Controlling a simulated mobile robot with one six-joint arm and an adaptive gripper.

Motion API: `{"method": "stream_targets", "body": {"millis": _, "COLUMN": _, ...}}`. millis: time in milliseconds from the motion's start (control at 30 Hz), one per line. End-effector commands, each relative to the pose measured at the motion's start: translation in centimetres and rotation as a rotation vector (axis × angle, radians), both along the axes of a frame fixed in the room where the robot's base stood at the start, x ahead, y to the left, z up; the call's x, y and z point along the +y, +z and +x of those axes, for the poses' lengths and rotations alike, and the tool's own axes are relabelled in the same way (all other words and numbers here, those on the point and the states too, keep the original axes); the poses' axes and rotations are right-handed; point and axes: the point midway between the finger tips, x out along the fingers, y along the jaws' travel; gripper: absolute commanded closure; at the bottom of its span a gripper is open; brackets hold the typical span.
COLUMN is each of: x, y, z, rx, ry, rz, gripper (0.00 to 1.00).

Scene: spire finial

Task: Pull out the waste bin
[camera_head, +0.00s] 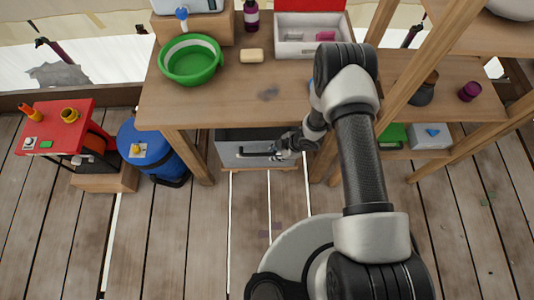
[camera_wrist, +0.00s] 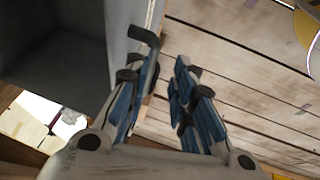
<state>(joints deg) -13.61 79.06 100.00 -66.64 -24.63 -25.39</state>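The waste bin (camera_head: 232,158) is a grey open-topped box under the workbench, with a dark bar handle (camera_head: 257,153) on its front. In the wrist view the bin (camera_wrist: 109,45) fills the upper left, with its dark inside looking empty. The handle (camera_wrist: 145,35) shows there as a dark hooked bar on the bin's outer side. My gripper (camera_head: 276,151) is at the right end of the handle. In the wrist view my gripper (camera_wrist: 168,68) has its fingers apart. The handle lies close beside the left finger, which partly hides it; contact cannot be told.
The workbench (camera_head: 220,105) stands over the bin and holds a green basin (camera_head: 190,62), a soap bar (camera_head: 251,56) and a white box (camera_head: 299,48). A blue drum (camera_head: 143,148) and red table (camera_head: 60,128) stand left. The plank floor before the bin is clear.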

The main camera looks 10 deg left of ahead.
Motion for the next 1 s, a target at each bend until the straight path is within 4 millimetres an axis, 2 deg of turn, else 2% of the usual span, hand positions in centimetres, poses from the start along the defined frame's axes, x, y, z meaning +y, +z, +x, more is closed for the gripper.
{"method": "stream_targets", "body": {"millis": 100, "x": 2.7, "y": -0.1, "z": 0.6, "rx": -0.004, "ry": 0.004, "rz": 0.001, "gripper": 0.77}}
{"method": "stream_targets", "body": {"millis": 200, "x": 3.1, "y": -2.2, "z": 0.6, "rx": 0.001, "ry": 0.000, "rz": 0.000, "gripper": 0.77}}
{"method": "stream_targets", "body": {"millis": 333, "x": 3.8, "y": -3.7, "z": 0.8, "rx": 0.000, "ry": 0.000, "rz": 0.000, "gripper": 0.77}}
{"method": "stream_targets", "body": {"millis": 500, "x": 4.2, "y": -4.5, "z": 0.9, "rx": 0.000, "ry": -0.001, "rz": -0.001, "gripper": 0.77}}
{"method": "stream_targets", "body": {"millis": 767, "x": 4.3, "y": -4.5, "z": 0.9, "rx": 0.000, "ry": -0.001, "rz": 0.000, "gripper": 0.77}}
{"method": "stream_targets", "body": {"millis": 1000, "x": 4.3, "y": -4.5, "z": 0.9, "rx": 0.000, "ry": -0.001, "rz": 0.000, "gripper": 0.91}}
